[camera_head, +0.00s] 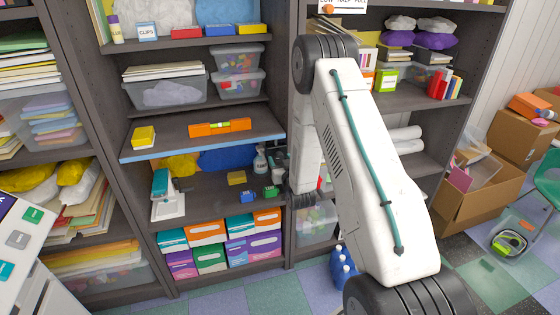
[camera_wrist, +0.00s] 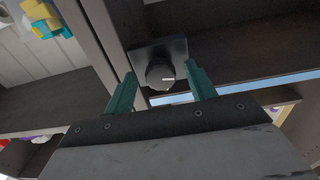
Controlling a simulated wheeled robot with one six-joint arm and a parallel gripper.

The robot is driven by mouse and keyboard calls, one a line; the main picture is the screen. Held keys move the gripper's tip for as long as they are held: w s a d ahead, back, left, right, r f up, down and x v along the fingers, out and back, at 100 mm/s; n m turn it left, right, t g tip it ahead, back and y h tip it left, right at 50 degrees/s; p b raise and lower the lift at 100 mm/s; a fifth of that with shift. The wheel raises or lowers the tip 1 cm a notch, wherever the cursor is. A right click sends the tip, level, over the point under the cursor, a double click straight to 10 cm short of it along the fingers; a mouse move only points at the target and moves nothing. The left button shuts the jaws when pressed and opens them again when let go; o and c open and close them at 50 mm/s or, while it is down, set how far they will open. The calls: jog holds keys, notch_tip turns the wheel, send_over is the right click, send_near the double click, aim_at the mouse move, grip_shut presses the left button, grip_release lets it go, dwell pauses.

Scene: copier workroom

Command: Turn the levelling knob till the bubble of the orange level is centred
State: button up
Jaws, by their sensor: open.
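The orange level (camera_head: 220,127) lies on a grey shelf board with a light-blue front edge (camera_head: 200,150), in the middle bay in the head view. A small yellow-green vial shows at its middle, but the bubble is too small to make out. The levelling knob (camera_wrist: 160,75) shows in the wrist view as a round black knob with a pale mark, on a dark square plate. My gripper (camera_wrist: 161,90) is open, with one teal finger on each side of the knob and visible gaps between.
A yellow box (camera_head: 144,136) stands on the same board, left of the level. Dark shelf uprights stand close to my gripper.

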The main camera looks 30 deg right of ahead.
jog(key=shift+w, duration=0.3)
jog(key=c, duration=1)
jog(key=shift+m, duration=0.4)
jog(key=m, duration=0.5)
jog(key=shift+m, duration=0.4)
jog(key=o, duration=1)
